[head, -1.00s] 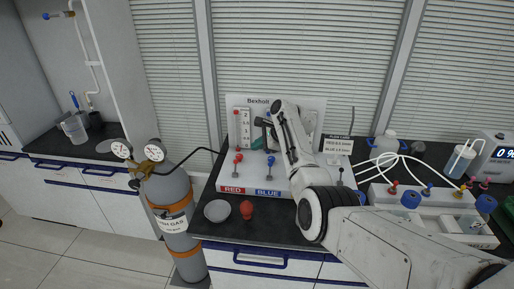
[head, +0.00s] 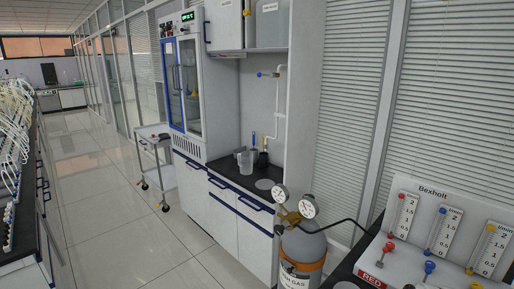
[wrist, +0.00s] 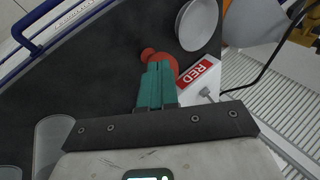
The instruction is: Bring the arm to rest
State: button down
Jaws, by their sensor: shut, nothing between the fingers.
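My gripper (wrist: 158,70) shows in the wrist view, its two teal fingers side by side and shut with nothing between them. Beyond the fingertips a small red object (wrist: 150,55) is on the dark bench, partly hidden by the fingers; whether they touch it cannot be told. My arm and gripper are not in the head view.
The wrist view shows a white dish (wrist: 194,28) and a RED label (wrist: 197,73) close to the fingers. In the head view the Bexholt flow panel (head: 432,191) is at right, the gas cylinder (head: 302,246) beside it. A trolley (head: 158,172) stands by the open aisle (head: 95,200).

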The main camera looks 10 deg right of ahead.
jog(key=s+a+r+n, duration=0.1)
jog(key=s+a+n, duration=0.35)
jog(key=s, duration=0.35)
jog(key=s+a+r+n+g+h, duration=0.1)
jog(key=s+a+n, duration=0.35)
jog(key=s, duration=0.35)
jog(key=s+a+r+n, duration=0.1)
jog(key=s+a+n, duration=0.35)
jog(key=s, duration=0.35)
jog(key=s+f+m+g+b, duration=0.1)
jog(key=s+f+g+b, duration=0.3)
jog(key=s+f, duration=0.6)
notch_tip(320, 180, down, 2)
jog(key=shift+s+d+f+g+b, duration=0.1)
jog(key=shift+s+d+g+b, duration=0.2)
jog(key=shift+b, duration=0.45)
jog(key=c, duration=1.8)
grip_release()
jog(key=shift+w, duration=0.1)
